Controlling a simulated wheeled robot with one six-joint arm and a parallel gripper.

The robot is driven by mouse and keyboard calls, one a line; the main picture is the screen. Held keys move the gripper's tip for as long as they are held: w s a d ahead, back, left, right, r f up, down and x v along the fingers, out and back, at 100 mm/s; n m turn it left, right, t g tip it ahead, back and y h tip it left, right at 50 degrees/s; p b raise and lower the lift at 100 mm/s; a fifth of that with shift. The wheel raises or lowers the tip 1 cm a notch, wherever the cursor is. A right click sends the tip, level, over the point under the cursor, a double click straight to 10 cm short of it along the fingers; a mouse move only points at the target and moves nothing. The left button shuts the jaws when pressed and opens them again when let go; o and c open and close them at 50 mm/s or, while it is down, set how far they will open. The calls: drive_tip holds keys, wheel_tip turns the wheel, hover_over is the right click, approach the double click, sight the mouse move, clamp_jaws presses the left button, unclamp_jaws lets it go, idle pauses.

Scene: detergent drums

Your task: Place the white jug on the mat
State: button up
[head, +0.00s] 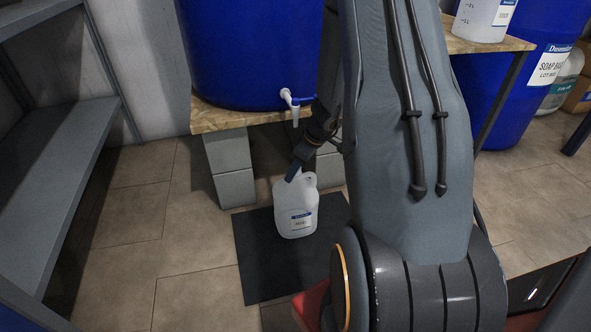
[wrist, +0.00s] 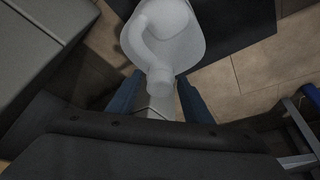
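The white jug (head: 298,212) stands upright in the head view, in front of the dark mat (head: 258,270) on the floor. Whether its base touches the mat or hangs just above it, I cannot tell. My gripper (head: 297,170) reaches down to the jug's top. In the wrist view, the blue fingers (wrist: 160,90) lie on both sides of the jug's neck, close against it. The jug (wrist: 178,35) shows there from above, its handle toward the left, and hides its base. Part of the mat (wrist: 238,25) shows to the right.
A large blue drum (head: 245,50) with a white tap (head: 290,100) stands on a wooden board above grey blocks (head: 230,165), just behind the mat. Grey shelves (head: 60,180) stand at the left. A second blue drum (head: 505,110) is at the right. Tiled floor left of the mat is clear.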

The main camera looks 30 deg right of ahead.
drive_tip(key=shift+r, duration=0.1)
drive_tip(key=shift+r+p, duration=0.25)
drive_tip(key=shift+p, duration=0.15)
drive_tip(key=p+v, duration=0.4)
drive_tip(key=v, duration=0.7)
drive_tip(key=shift+s+r+p, duration=0.2)
drive_tip(key=shift+p, duration=0.15)
